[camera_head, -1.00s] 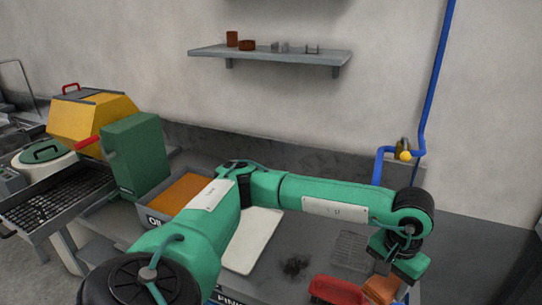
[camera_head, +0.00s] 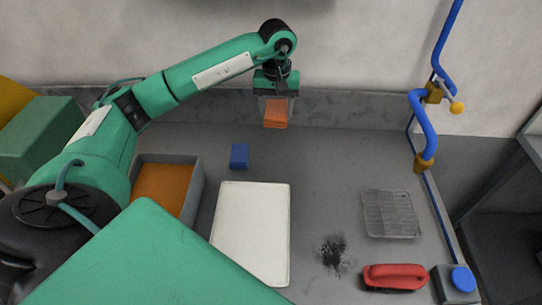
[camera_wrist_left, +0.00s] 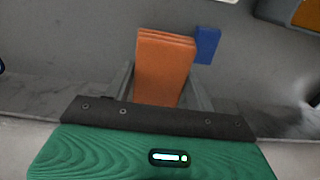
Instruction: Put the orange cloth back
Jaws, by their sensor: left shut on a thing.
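The folded orange cloth (camera_head: 275,114) is held in my left gripper (camera_head: 276,100) near the back of the counter, by the wall. In the left wrist view the orange cloth (camera_wrist_left: 165,62) stands out between the two fingers of the left gripper (camera_wrist_left: 165,90), which are shut on it. A blue block-like piece, perhaps a folded cloth (camera_head: 239,156), lies on the counter to the left of and nearer than the gripper. It also shows in the left wrist view (camera_wrist_left: 207,45), just beyond the orange cloth. My right gripper is not in view.
A white board (camera_head: 252,235) lies mid-counter, with an orange-filled grey bin (camera_head: 199,180) to its left. A dark smudge (camera_head: 333,254), a wire rack (camera_head: 390,214), a red-handled brush (camera_head: 395,276) and a blue-topped box (camera_head: 462,279) are to the right. A blue pipe with tap (camera_head: 430,130) rises at right.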

